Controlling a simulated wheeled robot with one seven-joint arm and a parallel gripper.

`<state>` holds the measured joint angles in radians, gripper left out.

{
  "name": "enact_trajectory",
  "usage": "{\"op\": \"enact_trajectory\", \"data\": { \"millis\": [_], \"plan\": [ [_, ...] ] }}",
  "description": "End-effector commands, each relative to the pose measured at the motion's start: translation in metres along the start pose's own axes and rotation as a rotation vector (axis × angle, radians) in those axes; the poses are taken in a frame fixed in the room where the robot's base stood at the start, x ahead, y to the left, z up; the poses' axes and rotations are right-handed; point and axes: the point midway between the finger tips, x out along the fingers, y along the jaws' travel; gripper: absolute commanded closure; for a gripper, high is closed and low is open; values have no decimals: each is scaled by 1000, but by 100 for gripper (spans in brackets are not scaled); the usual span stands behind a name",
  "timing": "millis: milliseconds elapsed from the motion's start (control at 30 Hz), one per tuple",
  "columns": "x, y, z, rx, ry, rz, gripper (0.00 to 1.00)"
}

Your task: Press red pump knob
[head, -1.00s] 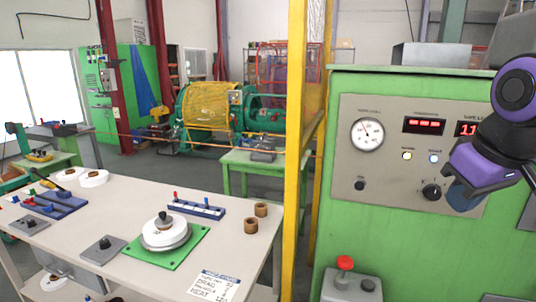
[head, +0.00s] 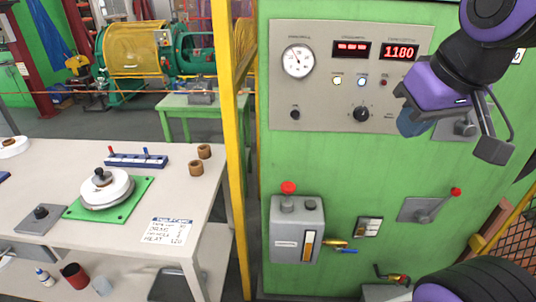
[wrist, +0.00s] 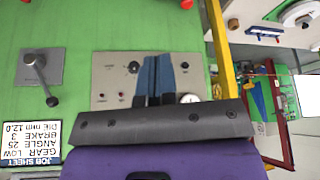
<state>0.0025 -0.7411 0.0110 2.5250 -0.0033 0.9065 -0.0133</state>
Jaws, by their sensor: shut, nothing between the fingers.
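The red pump knob (head: 288,187) is a round red button. It stands on top of a grey pump box (head: 284,245) on the front of the green cabinet, below the gauge panel. My gripper (head: 412,124) is up and to the right of the knob, in front of the panel's lower right part, well apart from the knob. In the wrist view its blue fingers (wrist: 157,75) are together and empty, pointing at the panel.
The grey panel (head: 340,105) carries a dial, red displays and a black knob (head: 361,114). A red-tipped lever (head: 430,208) and a brass valve (head: 336,244) are on the cabinet. A yellow post (head: 234,150) and a white table (head: 205,225) stand to the left.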

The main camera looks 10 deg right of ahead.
Motion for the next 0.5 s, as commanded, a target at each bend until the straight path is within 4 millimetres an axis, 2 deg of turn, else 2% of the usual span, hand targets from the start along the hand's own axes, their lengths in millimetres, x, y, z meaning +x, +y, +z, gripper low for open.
{"op": "enact_trajectory", "data": {
  "millis": [267,500],
  "plan": [
    [26,-4,-37,-163,-77,43,100],
    [58,-10,-71,-339,-152,58,100]
  ]
}}
